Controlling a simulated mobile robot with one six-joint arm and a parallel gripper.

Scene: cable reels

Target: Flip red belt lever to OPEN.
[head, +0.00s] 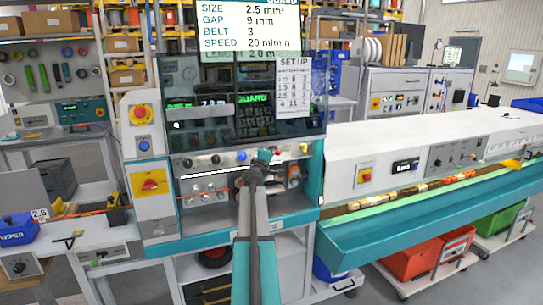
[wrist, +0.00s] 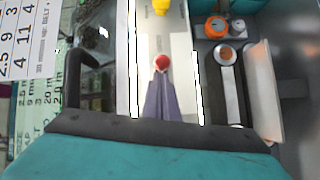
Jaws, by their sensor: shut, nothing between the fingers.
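The red belt lever shows as a small red knob (wrist: 162,62) on the pale panel strip in the wrist view. Its stem and any OPEN marking cannot be made out. In the head view a red spot (head: 276,151) shows on the panel just right of my gripper's end. My gripper (head: 262,157) reaches up to the machine's front panel. Its fingers (wrist: 161,78) are shut and empty, with their tips right beside the red knob in the wrist view. Whether they touch it cannot be told.
A yellow knob (wrist: 161,6) stands farther along the same strip. An orange-ringed part (wrist: 216,27) and a roller recess lie beside it. A dark guard window (head: 225,115) with a hanging set-up sheet (head: 294,87) is above the panel. A teal conveyor trough (head: 430,210) extends right.

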